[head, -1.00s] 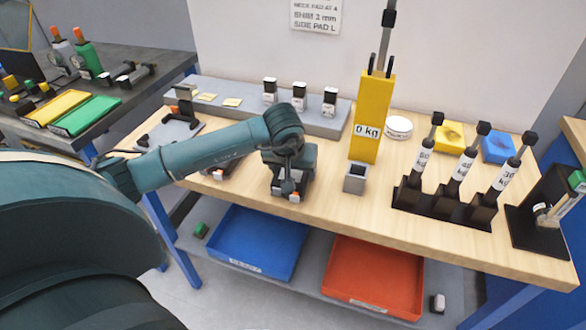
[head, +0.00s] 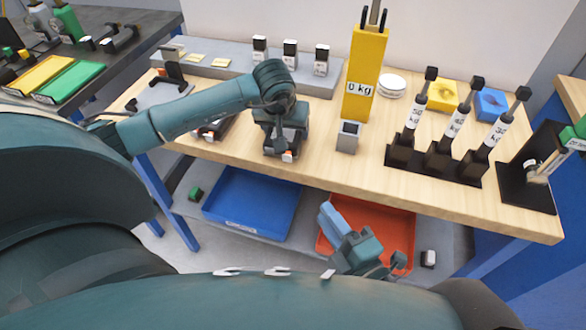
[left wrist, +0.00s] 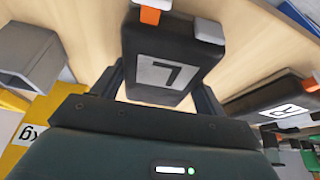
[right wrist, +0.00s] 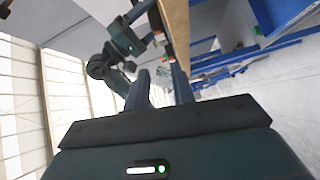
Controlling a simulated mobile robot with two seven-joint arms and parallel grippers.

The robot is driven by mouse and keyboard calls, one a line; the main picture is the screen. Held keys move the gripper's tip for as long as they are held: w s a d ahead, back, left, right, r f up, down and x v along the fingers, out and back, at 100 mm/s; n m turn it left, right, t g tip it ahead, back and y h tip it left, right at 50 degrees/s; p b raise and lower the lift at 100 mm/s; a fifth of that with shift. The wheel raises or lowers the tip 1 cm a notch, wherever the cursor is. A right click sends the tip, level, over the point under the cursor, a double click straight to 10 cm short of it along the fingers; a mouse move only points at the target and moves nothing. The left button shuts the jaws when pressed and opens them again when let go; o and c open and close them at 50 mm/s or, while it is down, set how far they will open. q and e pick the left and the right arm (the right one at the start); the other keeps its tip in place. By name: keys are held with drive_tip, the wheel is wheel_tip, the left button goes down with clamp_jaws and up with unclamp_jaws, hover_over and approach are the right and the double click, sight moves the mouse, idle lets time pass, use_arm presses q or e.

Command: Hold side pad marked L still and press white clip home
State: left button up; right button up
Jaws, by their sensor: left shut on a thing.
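The side pad marked L (left wrist: 165,72) is a dark block on the bench. In the left wrist view it lies between the fingers of my left gripper (left wrist: 160,95), which is shut on it. I cannot tell how deep the clip sits. In the head view my left gripper (head: 285,140) hides much of the pad. My right gripper (head: 333,213) is in front of the bench, apart from the pad; its fingers look open and empty in the right wrist view (right wrist: 161,78).
A pad marked R (left wrist: 288,98) lies beside the held one. A grey open-topped box (head: 347,137) and a yellow 0 kg column (head: 362,75) stand to the right. Blue (head: 250,203) and red (head: 400,218) trays sit on the lower shelf. The bench's front edge lies between my grippers.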

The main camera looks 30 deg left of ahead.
drive_tip(key=shift+s+a+n+g+y, duration=0.4)
drive_tip(key=shift+s+a+n+g, duration=0.35)
drive_tip(key=shift+n, duration=0.45)
drive_tip(key=shift+c, duration=1.4)
drive_tip(key=shift+a, duration=0.1)
clamp_jaws()
approach(283, 158)
drive_tip(key=s+a, duration=0.2)
drive_tip(key=a, duration=0.2)
drive_tip(key=w, duration=0.1)
drive_tip(key=w+a, duration=0.1)
drive_tip(key=w, duration=0.1)
drive_tip(key=shift+w, duration=0.35)
drive_tip(key=shift+w+a, duration=0.2)
drive_tip(key=shift+w, duration=0.15)
